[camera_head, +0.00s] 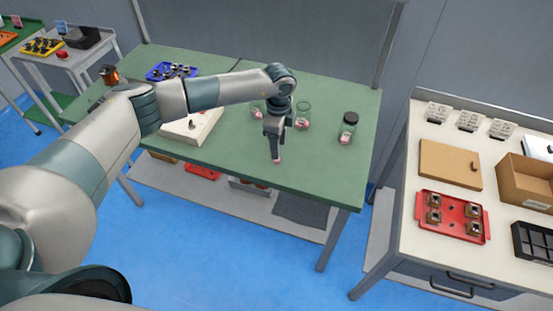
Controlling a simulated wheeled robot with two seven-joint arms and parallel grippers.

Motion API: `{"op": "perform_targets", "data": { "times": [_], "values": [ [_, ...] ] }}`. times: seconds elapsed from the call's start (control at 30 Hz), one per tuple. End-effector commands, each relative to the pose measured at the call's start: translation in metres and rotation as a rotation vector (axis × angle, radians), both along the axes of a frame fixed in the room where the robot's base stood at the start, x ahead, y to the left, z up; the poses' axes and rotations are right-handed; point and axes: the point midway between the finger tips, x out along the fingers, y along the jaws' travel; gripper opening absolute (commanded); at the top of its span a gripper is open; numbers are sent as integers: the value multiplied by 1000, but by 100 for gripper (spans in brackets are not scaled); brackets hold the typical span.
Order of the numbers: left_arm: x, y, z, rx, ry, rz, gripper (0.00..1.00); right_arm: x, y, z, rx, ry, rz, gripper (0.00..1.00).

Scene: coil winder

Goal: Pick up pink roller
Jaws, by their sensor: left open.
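My left gripper (276,155) points down over the front middle of the green table (225,165). It is open. A small pink piece (277,159), likely the pink roller, shows right at its fingertips. I cannot tell whether the fingers touch it. Pink pieces also show low in a clear glass jar (303,112) behind and right of the gripper, and in a jar with a black lid (348,128) farther right. Another clear jar (257,108) is partly hidden behind my left wrist. My right gripper is not in view.
A white-topped device (200,128) sits left of my gripper, partly covered by my arm. A blue tray (172,71) of dark parts is at the back left. The table's front right is clear. A separate table with a red tray (452,216) stands at right.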

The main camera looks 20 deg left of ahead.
Motion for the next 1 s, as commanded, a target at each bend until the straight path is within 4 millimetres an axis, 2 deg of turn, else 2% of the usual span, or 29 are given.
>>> {"op": "perform_targets", "data": {
  "times": [0.27, 0.4, 0.5, 0.97, 1.0],
  "values": [
    [-4, 3, -23, 2, 4, 2, 40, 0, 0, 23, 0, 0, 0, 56],
    [-3, 2, -41, 1, 3, 1, 40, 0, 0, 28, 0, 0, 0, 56],
    [-3, 3, -47, 1, 1, 0, 40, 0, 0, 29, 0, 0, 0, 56],
    [-3, 3, -49, 0, 1, 0, 40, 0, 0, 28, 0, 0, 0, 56],
    [-3, 3, -49, 0, 1, 0, 38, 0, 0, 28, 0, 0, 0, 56]
  ]
}}
